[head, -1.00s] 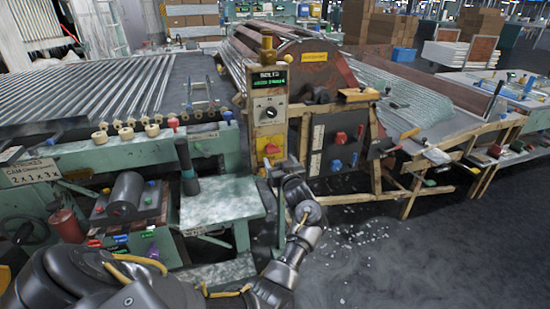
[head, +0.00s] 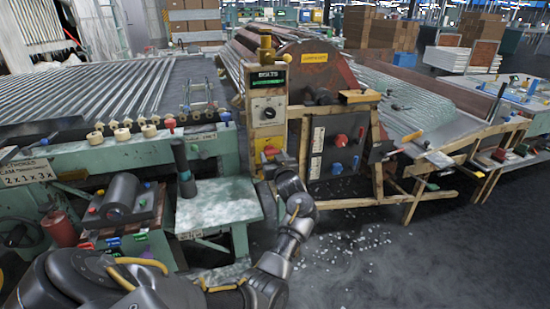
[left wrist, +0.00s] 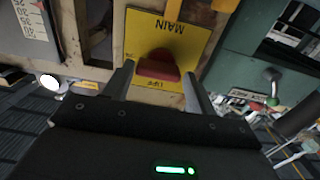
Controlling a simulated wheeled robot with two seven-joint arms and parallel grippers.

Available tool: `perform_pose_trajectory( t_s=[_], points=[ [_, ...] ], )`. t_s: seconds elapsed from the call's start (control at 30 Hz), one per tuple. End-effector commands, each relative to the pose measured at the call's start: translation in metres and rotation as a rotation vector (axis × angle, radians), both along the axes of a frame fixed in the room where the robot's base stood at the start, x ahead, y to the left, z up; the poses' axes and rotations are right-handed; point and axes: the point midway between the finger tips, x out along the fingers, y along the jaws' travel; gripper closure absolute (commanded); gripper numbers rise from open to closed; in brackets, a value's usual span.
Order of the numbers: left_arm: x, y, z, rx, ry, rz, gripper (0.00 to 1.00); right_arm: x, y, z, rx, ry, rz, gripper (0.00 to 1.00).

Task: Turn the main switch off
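The main switch is a red knob (left wrist: 160,65) on a yellow plate (left wrist: 142,28) marked MAIN, seen upside down in the left wrist view. In the head view the knob (head: 270,151) shows small, low on the front of a tall beige control post. My left gripper (left wrist: 158,78) is open, one finger on each side of the knob. The fingertips look close to the plate, with a visible gap between the knob and each finger. In the head view my left gripper (head: 270,165) is just below the knob and partly hidden by my wrist. My right gripper is not in view.
The beige post (head: 267,120) carries a lit green display (head: 267,82) and a black dial (head: 267,113) above the switch. A green bench (head: 220,203) stands left of my arm. A wood-framed machine with a red button (head: 341,141) stands right. Open floor lies at the lower right.

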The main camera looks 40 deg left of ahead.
Motion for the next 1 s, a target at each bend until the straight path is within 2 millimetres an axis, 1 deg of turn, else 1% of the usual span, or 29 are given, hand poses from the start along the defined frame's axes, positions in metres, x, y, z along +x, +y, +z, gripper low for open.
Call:
perform_pose_trajectory(
  t_s=[0.03,0.2,0.23,0.47,0.67,0.73,0.87,1.0],
  points=[
    [0.000,-0.001,0.000,0.000,0.000,-0.001,0.50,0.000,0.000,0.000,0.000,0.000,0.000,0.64],
    [0.001,-0.001,0.000,0.000,0.000,-0.001,0.72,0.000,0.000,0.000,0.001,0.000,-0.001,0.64],
    [0.001,-0.001,0.000,0.000,0.000,-0.001,0.74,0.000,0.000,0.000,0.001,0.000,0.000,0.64],
    [0.001,-0.001,-0.001,-0.014,-0.018,0.000,0.74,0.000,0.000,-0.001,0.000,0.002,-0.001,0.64],
    [0.001,-0.002,-0.001,-0.066,-0.093,0.000,0.74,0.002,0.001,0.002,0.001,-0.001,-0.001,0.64],
    [0.000,-0.002,-0.001,-0.095,-0.134,0.000,0.74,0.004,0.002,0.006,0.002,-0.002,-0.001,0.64],
    [0.000,-0.002,-0.002,-0.158,-0.226,0.000,0.74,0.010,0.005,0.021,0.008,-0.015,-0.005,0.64],
    [0.000,-0.002,-0.002,-0.234,-0.335,0.000,0.74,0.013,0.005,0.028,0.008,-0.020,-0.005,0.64]
  ],
)
